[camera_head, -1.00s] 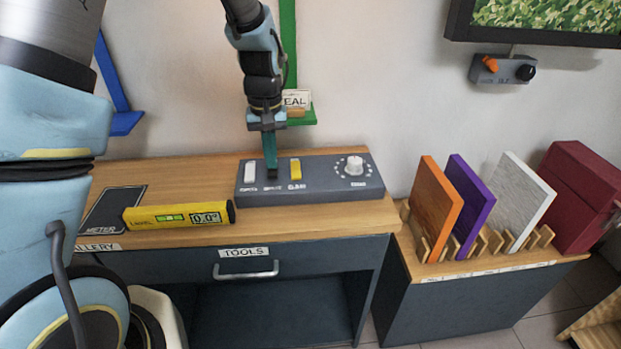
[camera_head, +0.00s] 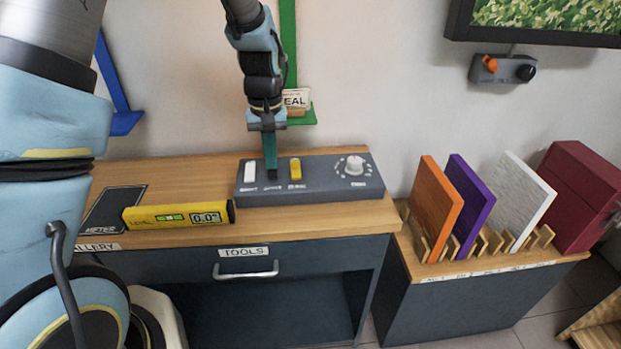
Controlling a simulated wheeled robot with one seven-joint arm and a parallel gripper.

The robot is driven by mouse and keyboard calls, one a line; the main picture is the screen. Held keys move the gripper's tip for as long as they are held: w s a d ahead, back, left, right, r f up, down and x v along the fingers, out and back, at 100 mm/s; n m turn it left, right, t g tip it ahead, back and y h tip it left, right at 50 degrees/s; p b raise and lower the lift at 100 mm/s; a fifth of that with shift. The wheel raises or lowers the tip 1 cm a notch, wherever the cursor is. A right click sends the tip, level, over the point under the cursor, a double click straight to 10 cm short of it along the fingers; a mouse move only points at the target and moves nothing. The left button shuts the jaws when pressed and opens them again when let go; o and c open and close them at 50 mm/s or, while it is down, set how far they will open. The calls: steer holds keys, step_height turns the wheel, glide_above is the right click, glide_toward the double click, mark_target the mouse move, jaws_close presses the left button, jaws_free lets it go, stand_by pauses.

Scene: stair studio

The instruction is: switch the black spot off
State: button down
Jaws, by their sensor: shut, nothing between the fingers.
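A dark grey control box (camera_head: 318,188) sits on the wooden desk. It has a white switch (camera_head: 250,171), a yellow switch (camera_head: 295,169) and a pale round dial (camera_head: 354,166). My gripper (camera_head: 271,172) points down, its teal fingers shut and empty, with the tips at the box's top between the white and yellow switches. A dark spot shows at the tips; any black switch there is mostly hidden, and its position and contact cannot be told. On the wall, a small grey panel (camera_head: 503,69) carries an orange knob (camera_head: 490,64) and a black knob (camera_head: 525,73).
A yellow level (camera_head: 180,214) lies on the desk (camera_head: 300,228), left of the box. A green wall bracket (camera_head: 289,50) stands close behind my gripper. Orange (camera_head: 436,208), purple (camera_head: 470,205) and white (camera_head: 521,200) panels stand in a rack at right.

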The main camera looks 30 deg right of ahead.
steer(key=shift+f+b, duration=0.6)
steer(key=shift+f, duration=0.45)
stand_by(0.4)
steer(key=shift+r, duration=0.1)
steer(key=shift+r+p, duration=2.9)
steer(key=shift+r, duration=0.55)
steer(key=w+a+r+n, duration=0.1)
steer(key=a+r, duration=0.1)
steer(key=a, duration=0.5)
steer(key=w+a+r+n, duration=0.1)
steer(key=a+r, duration=0.1)
steer(key=a, duration=0.5)
steer(key=s+a+r+n, duration=0.1)
steer(key=s+a, duration=0.2)
steer(key=a, duration=0.5)
steer(key=s+a+r+t, duration=0.1)
steer(key=s+a+r, duration=0.1)
steer(key=a, duration=0.6)
steer(key=shift+s+n+t, duration=0.3)
steer(key=shift+s+n, duration=0.1)
steer(key=shift+s, duration=0.1)
